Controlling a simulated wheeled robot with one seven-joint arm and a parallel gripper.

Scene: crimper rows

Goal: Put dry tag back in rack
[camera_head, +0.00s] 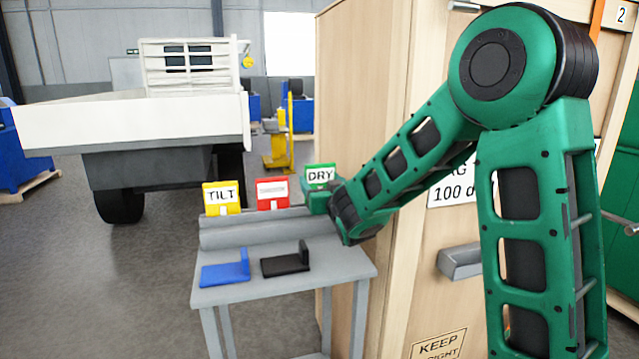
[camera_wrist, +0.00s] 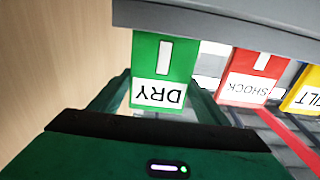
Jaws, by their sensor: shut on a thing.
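The green DRY tag (camera_head: 320,176) is at the right end of the grey rack (camera_head: 250,232), in line with the other tags and a little higher in the picture. My gripper (camera_head: 318,198) is shut on it from the right. In the wrist view the DRY tag (camera_wrist: 165,68) shows upside down between my two green fingers (camera_wrist: 160,100), its white label facing the camera. The yellow TILT tag (camera_head: 222,197) and red SHOCK tag (camera_head: 272,193) stand in the rack. The DRY tag's lower edge is hidden in the head view, so I cannot tell whether it is seated.
A blue bracket (camera_head: 225,273) and a black bracket (camera_head: 287,262) lie on the grey table (camera_head: 330,275). A wooden crate (camera_head: 365,100) rises close on the right, beside my arm.

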